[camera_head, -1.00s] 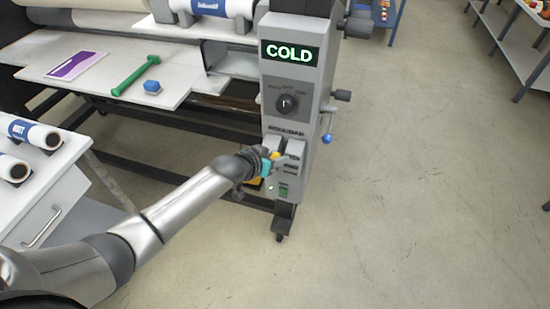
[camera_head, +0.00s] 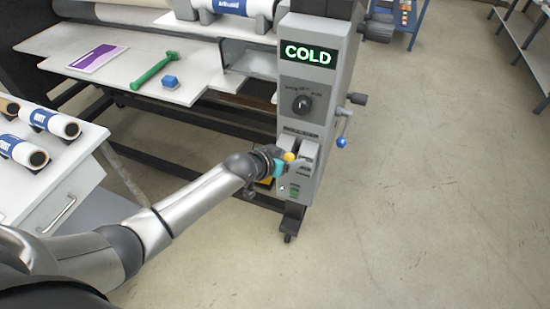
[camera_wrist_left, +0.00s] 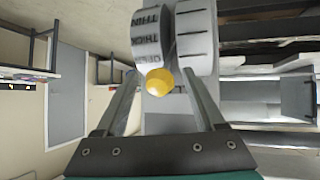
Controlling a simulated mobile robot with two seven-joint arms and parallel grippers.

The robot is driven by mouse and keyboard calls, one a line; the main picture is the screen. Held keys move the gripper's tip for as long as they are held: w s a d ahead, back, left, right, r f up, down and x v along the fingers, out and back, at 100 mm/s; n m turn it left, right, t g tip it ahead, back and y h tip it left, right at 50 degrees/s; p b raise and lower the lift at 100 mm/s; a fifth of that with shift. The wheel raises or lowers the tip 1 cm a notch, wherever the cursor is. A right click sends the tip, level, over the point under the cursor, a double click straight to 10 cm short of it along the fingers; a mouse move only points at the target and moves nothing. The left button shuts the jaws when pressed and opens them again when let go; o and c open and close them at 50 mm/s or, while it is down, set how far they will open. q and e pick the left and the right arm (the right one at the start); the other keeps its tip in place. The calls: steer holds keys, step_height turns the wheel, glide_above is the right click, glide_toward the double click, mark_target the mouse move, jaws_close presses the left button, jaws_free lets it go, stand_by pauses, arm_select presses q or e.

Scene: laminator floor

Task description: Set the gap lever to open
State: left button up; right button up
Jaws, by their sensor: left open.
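The gap lever's round yellow knob (camera_head: 289,157) is low on the front of the grey machine end panel (camera_head: 306,119). My left gripper (camera_head: 280,163) is at this knob, coming from the left. In the left wrist view the knob (camera_wrist_left: 159,82) lies between the two spread fingers of my left gripper (camera_wrist_left: 161,88), and the fingers are open. I cannot tell whether either finger touches it. Behind the knob are grey curved plates (camera_wrist_left: 147,35) with dark lettering, seen turned round. The lever's stem is mostly hidden. My right gripper is not in view.
A lit COLD display (camera_head: 308,54) and a black dial (camera_head: 302,103) are above the lever. A blue-knobbed crank (camera_head: 341,142) sticks out on the right.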

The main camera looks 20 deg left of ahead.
arm_select(q)
steer(key=p+v, duration=0.1)
steer(key=v, duration=1.3)
steer(key=shift+s+a+r+p, duration=0.15)
steer(key=shift+s+r+p, duration=0.15)
steer(key=shift+p, duration=0.1)
steer(key=s+a+f+n+g+y+b, duration=0.1)
steer(key=s+a+f+b, duration=0.2)
steer(key=f, duration=0.8)
steer(key=s+a+f+g+y+b, duration=0.15)
steer(key=s+f+b, duration=0.25)
steer(key=f, duration=0.8)
steer(key=s+a+f+n+g+y+b, duration=0.1)
steer(key=s+a+f+b, duration=0.2)
steer(key=f, duration=0.8)
steer(key=s+d+f+g+b, duration=0.2)
steer(key=s+f+b, duration=0.1)
steer(key=s+f, duration=0.5)
steer(key=s+d+f+m+g+b, duration=0.1)
steer(key=s+d+f+g+b, duration=0.1)
steer(key=s+f, duration=0.6)
steer(key=s+d+f+g+b, duration=0.2)
steer(key=s+f+b, duration=0.3)
steer(key=s+f, duration=0.4)
steer(key=s+d, duration=0.1)
steer(key=s, duration=0.1)
steer(key=shift+s, duration=0.4)
